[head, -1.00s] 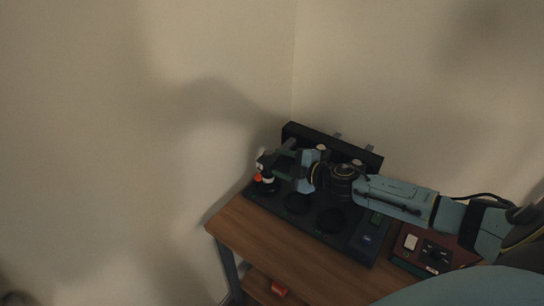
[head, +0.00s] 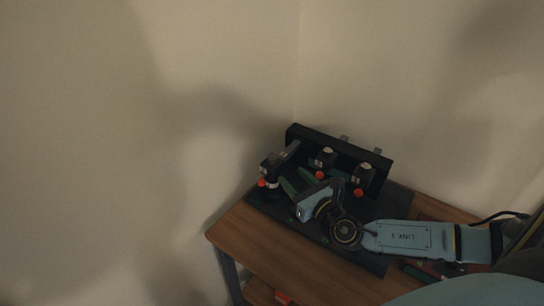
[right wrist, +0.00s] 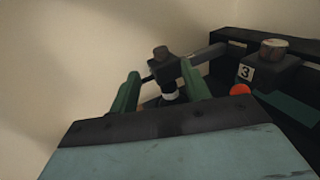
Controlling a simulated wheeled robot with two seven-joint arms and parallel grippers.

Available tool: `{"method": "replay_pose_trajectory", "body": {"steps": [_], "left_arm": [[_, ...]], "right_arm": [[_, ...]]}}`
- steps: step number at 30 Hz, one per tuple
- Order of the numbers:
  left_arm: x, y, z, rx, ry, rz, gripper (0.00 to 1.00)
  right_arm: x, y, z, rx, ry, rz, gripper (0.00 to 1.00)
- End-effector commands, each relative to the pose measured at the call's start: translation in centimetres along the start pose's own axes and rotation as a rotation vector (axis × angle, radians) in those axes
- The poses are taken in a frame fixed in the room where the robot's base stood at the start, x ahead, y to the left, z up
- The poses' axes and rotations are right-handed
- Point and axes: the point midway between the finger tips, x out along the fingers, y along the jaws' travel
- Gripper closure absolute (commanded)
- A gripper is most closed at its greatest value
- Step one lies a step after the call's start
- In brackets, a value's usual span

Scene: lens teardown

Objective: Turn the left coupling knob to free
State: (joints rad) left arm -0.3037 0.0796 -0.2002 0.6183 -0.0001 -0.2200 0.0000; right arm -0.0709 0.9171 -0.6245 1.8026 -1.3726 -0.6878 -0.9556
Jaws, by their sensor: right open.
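The black fixture (head: 352,149) stands on the table in the corner, with three dark units along it. The leftmost unit (head: 271,167) has a dark post, a pale band and an orange-red ball at its left. My right gripper (head: 291,176) is open and empty, just right of this unit. In the right wrist view its green fingers (right wrist: 160,72) frame the leftmost unit's post (right wrist: 168,92) and brown-topped knob (right wrist: 160,52). I cannot tell whether either finger touches it. The knob's setting is too small to read. My left gripper is not in view.
The middle unit (head: 324,157) and right unit (head: 364,176) stand close beside my gripper, each with a red ball. The wooden table (head: 262,250) has bare room in front; walls stand close behind.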

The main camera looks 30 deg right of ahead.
Motion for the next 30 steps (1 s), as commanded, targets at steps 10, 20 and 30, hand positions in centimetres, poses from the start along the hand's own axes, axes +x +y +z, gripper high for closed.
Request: {"method": "replay_pose_trajectory", "body": {"steps": [10,20,30], "left_arm": [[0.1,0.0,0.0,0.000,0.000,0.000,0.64],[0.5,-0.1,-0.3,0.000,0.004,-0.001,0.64],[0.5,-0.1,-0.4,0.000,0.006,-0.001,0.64]], "right_arm": [[6.9,0.0,0.1,0.004,-0.002,-0.001,0.53],[10.8,0.0,-0.1,0.003,0.001,0.000,0.53],[11.2,0.0,0.0,0.004,0.002,0.001,0.53]]}}
